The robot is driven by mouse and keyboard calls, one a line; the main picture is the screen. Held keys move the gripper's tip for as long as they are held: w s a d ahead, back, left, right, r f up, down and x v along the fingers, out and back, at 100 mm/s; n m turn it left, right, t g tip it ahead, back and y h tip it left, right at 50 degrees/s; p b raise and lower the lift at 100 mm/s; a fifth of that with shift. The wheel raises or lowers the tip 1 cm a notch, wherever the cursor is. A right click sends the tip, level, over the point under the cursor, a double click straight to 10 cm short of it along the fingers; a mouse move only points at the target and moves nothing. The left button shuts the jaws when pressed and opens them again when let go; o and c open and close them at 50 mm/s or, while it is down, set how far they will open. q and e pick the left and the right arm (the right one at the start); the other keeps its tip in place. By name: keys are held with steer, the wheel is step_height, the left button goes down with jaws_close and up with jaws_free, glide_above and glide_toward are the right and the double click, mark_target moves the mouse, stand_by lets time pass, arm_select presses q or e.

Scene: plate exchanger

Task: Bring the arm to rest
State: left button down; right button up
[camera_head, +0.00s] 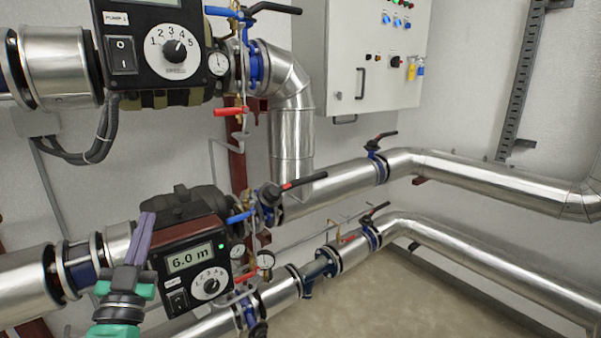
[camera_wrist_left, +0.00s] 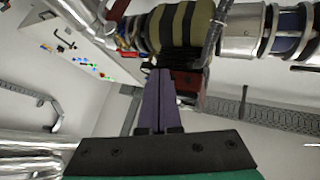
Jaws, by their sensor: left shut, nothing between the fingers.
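My left gripper (camera_head: 141,237) comes in from the lower left in the head view, its purple fingers pointing up. It is just left of the lower pump's control box (camera_head: 197,264), whose display reads 6.0 m. In the left wrist view the same gripper (camera_wrist_left: 160,75) has its two purple fingers side by side with nothing between them. The fingers point toward the olive and black pump body (camera_wrist_left: 181,25); I cannot tell if they touch anything. My right gripper is not in view.
The upper pump box (camera_head: 152,45) with a dial hangs above. Silver pipes (camera_head: 340,187) with blue and red valve handles run across to the right. A white cabinet (camera_head: 378,55) is on the back wall. Open floor (camera_head: 400,300) shows at lower right.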

arm_select(q)
steer(key=s+d+f+g+h, duration=0.15)
steer(key=f+g, duration=0.45)
steer(key=f, duration=0.6)
steer(key=s+d+f+g+h, duration=0.1)
steer(key=s+d+f+g, duration=0.15)
steer(key=f+g, duration=0.7)
steer(key=s+d+f+g, duration=0.2)
steer(key=s+f+g, duration=0.3)
steer(key=s+f, duration=1.1)
steer(key=s+f+g, duration=0.2)
steer(key=s+f, duration=0.1)
steer(key=f, duration=1.9)
steer(key=s+a+f, duration=0.3)
steer(key=s+f, duration=1.1)
steer(key=s, duration=0.3)
steer(key=shift+a+f+g, duration=0.15)
steer(key=shift+a+g, duration=0.05)
steer(key=shift+g, duration=0.15)
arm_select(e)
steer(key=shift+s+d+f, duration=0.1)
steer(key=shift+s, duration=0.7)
